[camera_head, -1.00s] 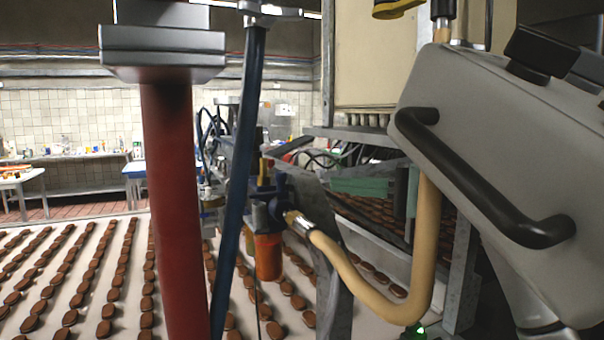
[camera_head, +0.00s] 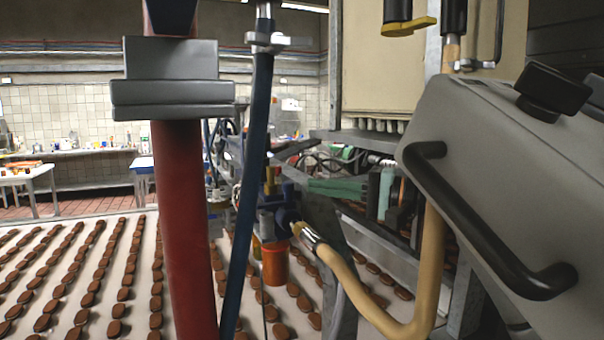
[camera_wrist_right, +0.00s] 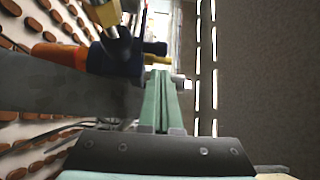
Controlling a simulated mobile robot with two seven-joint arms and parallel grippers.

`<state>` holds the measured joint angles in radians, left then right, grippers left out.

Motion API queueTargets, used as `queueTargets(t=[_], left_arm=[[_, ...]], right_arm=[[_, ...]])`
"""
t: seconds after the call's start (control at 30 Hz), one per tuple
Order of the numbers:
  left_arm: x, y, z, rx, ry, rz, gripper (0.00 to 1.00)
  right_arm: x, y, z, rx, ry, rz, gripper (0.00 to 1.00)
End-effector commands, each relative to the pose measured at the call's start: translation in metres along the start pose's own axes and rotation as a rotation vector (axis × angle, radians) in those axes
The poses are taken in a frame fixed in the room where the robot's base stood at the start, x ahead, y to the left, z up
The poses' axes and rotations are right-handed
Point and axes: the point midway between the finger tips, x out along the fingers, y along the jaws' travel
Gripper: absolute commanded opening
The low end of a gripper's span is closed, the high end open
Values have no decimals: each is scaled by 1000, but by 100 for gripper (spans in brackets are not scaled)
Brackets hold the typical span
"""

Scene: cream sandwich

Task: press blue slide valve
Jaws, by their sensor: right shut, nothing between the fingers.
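The blue valve unit (camera_head: 287,217) stands in the middle of the head view, with an orange bowl (camera_head: 274,264) below it and a tan hose joined to its right side. In the right wrist view, the dark blue body (camera_wrist_right: 118,58) is just left of and beyond my fingertips, with a yellow piece close to the tips. My right gripper (camera_head: 311,186) has green fingers pointing left at the valve's upper part. In the wrist view these fingers (camera_wrist_right: 161,76) are together and empty. I cannot tell whether they touch the valve. My left gripper is not in view.
A red pipe (camera_head: 182,230) with a grey clamp and a dark blue hose (camera_head: 248,190) stand in front at left. The tan hose (camera_head: 425,270) and a grey box with a black handle (camera_head: 490,220) crowd the right. Rows of brown biscuits lie on the white belt (camera_head: 68,317).

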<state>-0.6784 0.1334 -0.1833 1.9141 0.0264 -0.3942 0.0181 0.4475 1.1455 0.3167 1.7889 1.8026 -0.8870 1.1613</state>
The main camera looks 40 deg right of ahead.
Motion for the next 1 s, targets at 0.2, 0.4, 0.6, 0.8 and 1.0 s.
queueTargets(t=[0.2, 0.4, 0.6, 0.8, 1.0], left_arm=[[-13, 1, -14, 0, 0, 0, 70], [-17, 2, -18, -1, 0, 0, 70], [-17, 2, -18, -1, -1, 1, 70], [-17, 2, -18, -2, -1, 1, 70], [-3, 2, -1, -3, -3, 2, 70]], right_arm=[[27, -4, 0, 0, 0, -2, 0], [40, -1, 0, 0, 1, -1, 0], [42, 0, 0, -1, 1, 0, 0], [42, 0, 0, -1, 1, 0, 0], [28, 4, 6, -1, 1, -4, 0]])
